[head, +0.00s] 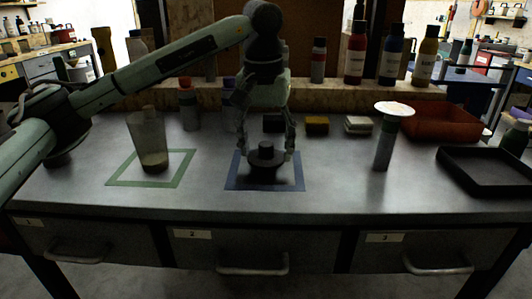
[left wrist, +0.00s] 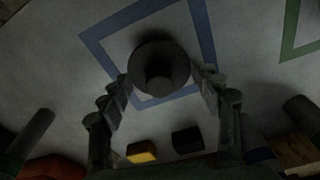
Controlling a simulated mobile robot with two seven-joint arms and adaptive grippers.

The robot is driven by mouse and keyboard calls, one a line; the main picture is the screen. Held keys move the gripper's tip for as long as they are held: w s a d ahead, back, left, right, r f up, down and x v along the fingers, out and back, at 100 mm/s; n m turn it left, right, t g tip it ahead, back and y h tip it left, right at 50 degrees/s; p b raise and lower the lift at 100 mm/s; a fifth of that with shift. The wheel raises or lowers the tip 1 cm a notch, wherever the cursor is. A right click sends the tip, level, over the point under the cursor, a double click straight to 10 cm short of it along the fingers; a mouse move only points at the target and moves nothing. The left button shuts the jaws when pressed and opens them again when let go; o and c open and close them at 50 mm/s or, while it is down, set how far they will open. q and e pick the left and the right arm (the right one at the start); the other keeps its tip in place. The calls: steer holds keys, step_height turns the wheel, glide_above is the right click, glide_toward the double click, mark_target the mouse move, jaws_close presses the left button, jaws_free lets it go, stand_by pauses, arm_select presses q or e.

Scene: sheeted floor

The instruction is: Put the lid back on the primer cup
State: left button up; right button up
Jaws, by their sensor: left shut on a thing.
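The dark round lid (head: 265,170) with a knob on top is at the blue square outline on the grey bench. It also shows in the left wrist view (left wrist: 160,62) as a dark disc between the fingers. My left gripper (head: 266,151) points down from above and is shut on the lid, one finger at each side. I cannot tell whether the lid touches the bench. The translucent primer cup (head: 148,135), with some brownish content at its bottom, stands upright and uncovered inside the green square outline (head: 116,178) to the left. My right gripper is not in view.
A grey cylinder with a wide pale disc top (head: 394,108) stands to the right. A black tray (head: 480,183) and a red-brown bin (head: 440,128) are farther right. Small blocks (head: 317,125) and a bottle (head: 189,108) stand behind. Bench between the two squares is clear.

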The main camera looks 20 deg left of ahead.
mark_target(266, 142)
arm_select(q)
steer(key=r, duration=0.3)
steer(key=shift+w+a, duration=0.1)
steer(key=shift+w, duration=0.1)
steer(key=w+a+r, duration=0.6)
steer(key=w, duration=0.3)
steer(key=shift+w+r, duration=0.25)
steer(key=shift+r, duration=0.05)
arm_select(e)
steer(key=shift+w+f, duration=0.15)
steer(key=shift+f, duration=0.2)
